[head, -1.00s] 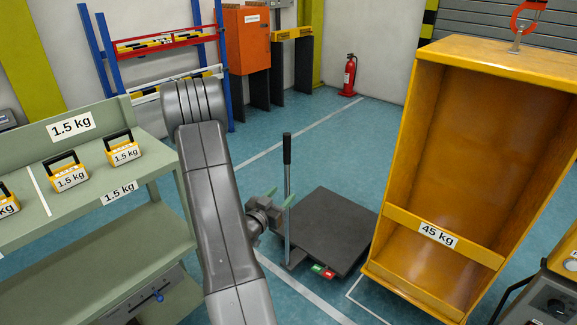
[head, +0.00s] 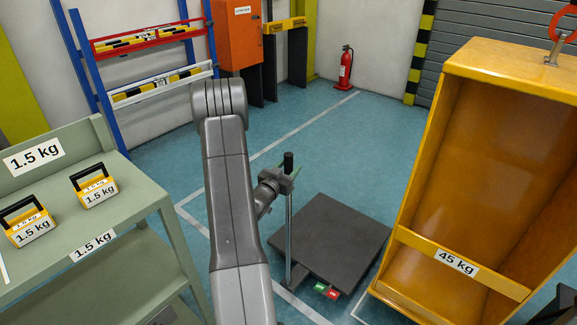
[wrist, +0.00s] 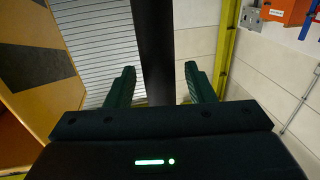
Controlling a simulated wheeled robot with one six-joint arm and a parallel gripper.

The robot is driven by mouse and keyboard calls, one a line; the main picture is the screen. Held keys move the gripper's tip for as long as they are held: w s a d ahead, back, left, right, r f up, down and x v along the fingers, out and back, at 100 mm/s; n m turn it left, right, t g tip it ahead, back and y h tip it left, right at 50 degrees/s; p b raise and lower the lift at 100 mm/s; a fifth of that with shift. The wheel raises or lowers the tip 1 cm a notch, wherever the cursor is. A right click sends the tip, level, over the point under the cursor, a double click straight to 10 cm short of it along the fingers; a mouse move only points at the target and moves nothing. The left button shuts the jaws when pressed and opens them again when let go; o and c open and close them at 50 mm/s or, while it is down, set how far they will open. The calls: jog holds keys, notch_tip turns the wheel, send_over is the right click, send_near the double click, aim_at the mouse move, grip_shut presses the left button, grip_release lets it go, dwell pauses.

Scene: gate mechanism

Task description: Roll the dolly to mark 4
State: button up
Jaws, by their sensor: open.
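The dolly is a flat dark platform (head: 330,243) on the floor, with green and red pedals (head: 326,291) at its near edge. Its upright grey pole (head: 289,235) stands at the near left corner and ends in a black handle grip (head: 288,162). My gripper (head: 284,174) is at the top of the pole, by the grip. In the wrist view my open green fingers (wrist: 160,85) stand either side of a dark upright bar (wrist: 156,50), seemingly the grip, with gaps on both sides. No mark number is readable.
A yellow 45 kg bin (head: 462,170) hangs close right of the dolly. A green bench (head: 150,190) with 1.5 kg weights stands left. White floor lines (head: 290,140) run past the dolly; blue floor beyond is clear toward the fire extinguisher (head: 346,70).

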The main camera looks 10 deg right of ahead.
jog(key=shift+w+d, duration=0.3)
jog(key=shift+c, duration=0.4)
